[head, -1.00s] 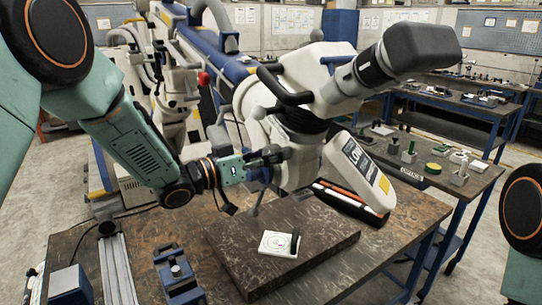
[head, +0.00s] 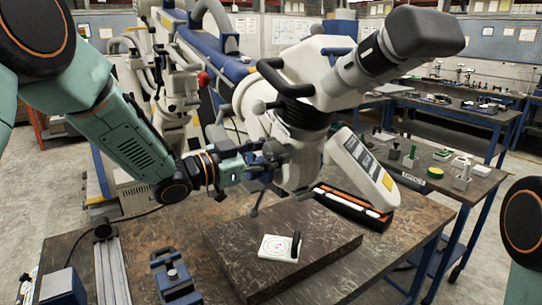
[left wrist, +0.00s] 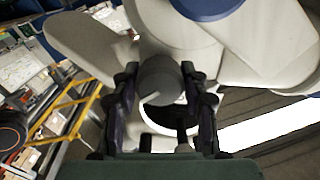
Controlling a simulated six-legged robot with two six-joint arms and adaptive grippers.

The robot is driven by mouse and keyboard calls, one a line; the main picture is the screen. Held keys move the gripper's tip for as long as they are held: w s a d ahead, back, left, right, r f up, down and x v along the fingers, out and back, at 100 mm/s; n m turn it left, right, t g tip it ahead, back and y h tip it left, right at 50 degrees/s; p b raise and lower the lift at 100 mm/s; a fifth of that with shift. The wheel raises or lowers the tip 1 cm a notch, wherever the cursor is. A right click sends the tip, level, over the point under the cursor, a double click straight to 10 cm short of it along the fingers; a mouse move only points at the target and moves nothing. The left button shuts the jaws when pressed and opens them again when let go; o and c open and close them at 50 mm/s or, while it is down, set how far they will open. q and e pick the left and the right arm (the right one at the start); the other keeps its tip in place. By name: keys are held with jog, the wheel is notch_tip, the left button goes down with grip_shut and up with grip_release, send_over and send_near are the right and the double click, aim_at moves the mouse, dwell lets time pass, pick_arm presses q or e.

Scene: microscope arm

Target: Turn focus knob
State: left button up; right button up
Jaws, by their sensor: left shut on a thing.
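The microscope (head: 312,75) has a white body, a grey eyepiece head and black parts, and it hangs over a dark slab on the workbench. My left gripper (head: 272,160) reaches in from the left at the side of the microscope. In the left wrist view, the round grey focus knob (left wrist: 161,80) sits between the two dark fingers of my left gripper (left wrist: 162,88), which is shut on it. In the head view the fingers largely hide the knob. My right gripper is out of view.
A dark slab (head: 228,258) lies on the brown workbench (head: 400,215), with a small white plate (head: 279,248) on it. A blue clamp-like fixture (head: 174,282) stands at the front left. Another bench with small items (head: 435,172) is at the right.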

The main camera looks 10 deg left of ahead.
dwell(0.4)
pick_arm(q)
jog(key=o, duration=1.1)
jog(key=shift+o, duration=0.2)
jog(key=v, duration=1.2)
jog(key=shift+d, duration=0.1)
